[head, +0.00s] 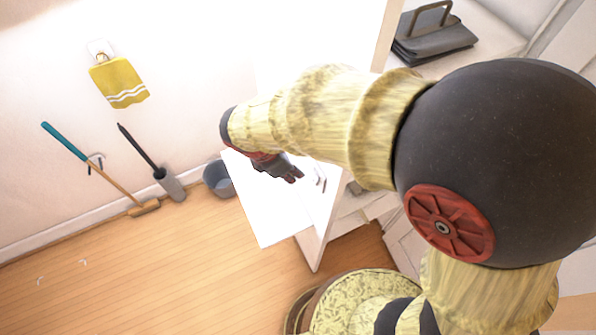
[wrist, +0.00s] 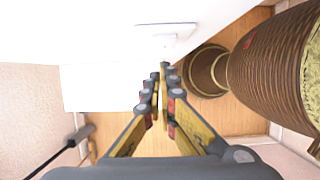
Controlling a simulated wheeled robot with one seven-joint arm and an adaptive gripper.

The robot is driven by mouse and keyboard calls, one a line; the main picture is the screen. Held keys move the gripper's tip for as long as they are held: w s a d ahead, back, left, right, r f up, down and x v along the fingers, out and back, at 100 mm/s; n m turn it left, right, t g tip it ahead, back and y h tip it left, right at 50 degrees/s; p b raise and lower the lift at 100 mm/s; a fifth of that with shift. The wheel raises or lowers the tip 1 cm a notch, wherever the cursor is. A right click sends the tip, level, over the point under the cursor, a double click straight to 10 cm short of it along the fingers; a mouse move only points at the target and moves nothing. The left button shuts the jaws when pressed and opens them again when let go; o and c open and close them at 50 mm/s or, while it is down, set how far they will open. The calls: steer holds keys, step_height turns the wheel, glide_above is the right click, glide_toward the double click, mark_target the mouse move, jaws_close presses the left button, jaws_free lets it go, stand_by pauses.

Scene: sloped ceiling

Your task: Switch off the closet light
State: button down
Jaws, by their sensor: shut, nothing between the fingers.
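My gripper (head: 292,175) is shut and empty, beside a white panel (head: 268,222) that looks like a closet door or side. In the wrist view its fingertips (wrist: 164,72) are together, close to a pale plate with a small raised part (wrist: 165,36) on a white surface. I cannot tell whether this is a switch or a handle, or whether the fingers touch it. In the head view, thin grey handle-like pieces (head: 320,180) show just right of the fingers. No lit closet lamp can be made out. My arm hides part of the closet.
A yellow towel (head: 119,83) hangs above. The wooden floor (head: 150,270) at left is clear.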

steer(key=d+v, duration=0.1)
steer(key=v, duration=0.9)
steer(key=shift+w+r+b, duration=0.4)
steer(key=shift+d, duration=0.15)
